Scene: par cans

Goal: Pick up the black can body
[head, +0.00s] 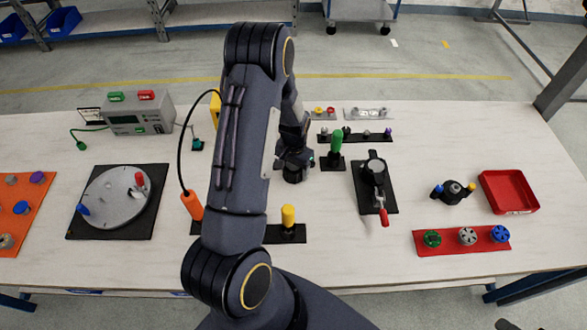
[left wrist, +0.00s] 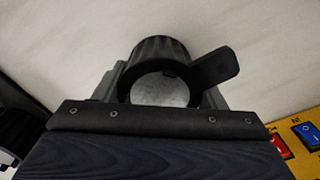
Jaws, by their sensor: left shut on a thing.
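The black can body (left wrist: 158,52) shows in the left wrist view as a round, ribbed black piece with a pale grey hollow and a black tab sticking out to the right. My left gripper (head: 294,158) is shut on it, with a finger on each side. In the head view the black can body (head: 293,174) is a small dark shape under the gripper, over the middle of the table (head: 335,215). I cannot tell whether it touches the table top. My right gripper is not in view.
A red tray (head: 508,190) is far right. A yellow panel (left wrist: 306,128) with switches shows in the left wrist view.

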